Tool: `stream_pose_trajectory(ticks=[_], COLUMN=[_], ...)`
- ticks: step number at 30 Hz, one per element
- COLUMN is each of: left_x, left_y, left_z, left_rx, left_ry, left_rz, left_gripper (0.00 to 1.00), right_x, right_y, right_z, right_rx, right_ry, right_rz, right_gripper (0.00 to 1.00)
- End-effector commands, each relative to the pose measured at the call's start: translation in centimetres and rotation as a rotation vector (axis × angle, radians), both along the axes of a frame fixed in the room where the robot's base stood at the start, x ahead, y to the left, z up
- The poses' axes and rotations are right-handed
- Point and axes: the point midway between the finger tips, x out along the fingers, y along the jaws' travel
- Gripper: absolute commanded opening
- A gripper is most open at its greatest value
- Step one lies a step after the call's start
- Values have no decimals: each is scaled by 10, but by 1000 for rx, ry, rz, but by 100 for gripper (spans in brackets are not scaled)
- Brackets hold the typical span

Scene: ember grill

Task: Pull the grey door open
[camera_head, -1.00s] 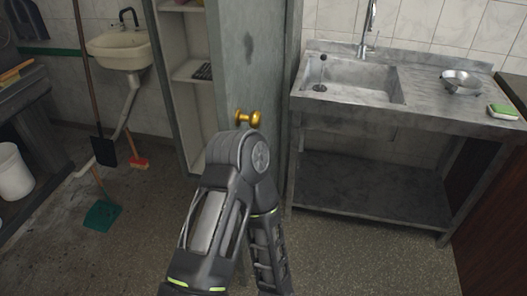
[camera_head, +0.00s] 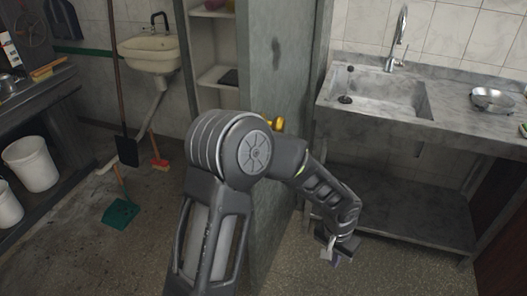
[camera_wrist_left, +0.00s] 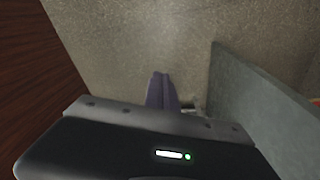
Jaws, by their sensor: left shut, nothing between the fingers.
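The grey door (camera_head: 284,72) stands ajar, with shelves visible to its left. Its brass knob (camera_head: 278,124) is mostly hidden behind my left arm. My left arm crosses in front of the door, and my left gripper (camera_head: 333,256) is low on the door's right side, in front of the sink unit. In the left wrist view its fingers (camera_wrist_left: 161,90) are together and empty, pointing toward the floor. A grey upright panel, seemingly the door (camera_wrist_left: 262,105), stands to the right of the fingers, apart from them. My right gripper is not in view.
A metal sink unit (camera_head: 460,122) with a low shelf stands to the right. A washbasin (camera_head: 150,52), a broom, a teal dustpan (camera_head: 121,213) and white buckets (camera_head: 32,163) are on the left. Speckled floor is open in front of the sink unit.

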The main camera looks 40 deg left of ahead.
Motion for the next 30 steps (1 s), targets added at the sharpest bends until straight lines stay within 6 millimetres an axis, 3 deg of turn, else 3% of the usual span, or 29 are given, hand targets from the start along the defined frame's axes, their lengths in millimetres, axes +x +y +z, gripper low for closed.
stream_pose_trajectory(ticks=[1,3,6,9,12,17,30], left_x=[30,51,58,49,38,32,34], left_y=[28,69,121,157,177,187,191], left_z=[48,116,203,266,302,317,307], left_rx=[99,241,395,493,544,566,567], left_ry=[-59,-116,-189,-243,-270,-278,-274], left_rz=[29,105,246,380,468,509,504], left_gripper=[0,0,0,0,0,0,0], right_x=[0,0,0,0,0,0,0], right_y=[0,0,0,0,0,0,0], right_z=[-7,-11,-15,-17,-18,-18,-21], right_rx=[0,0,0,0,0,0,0], right_ry=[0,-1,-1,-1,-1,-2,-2], right_rz=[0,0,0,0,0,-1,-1], right_gripper=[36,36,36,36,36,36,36])
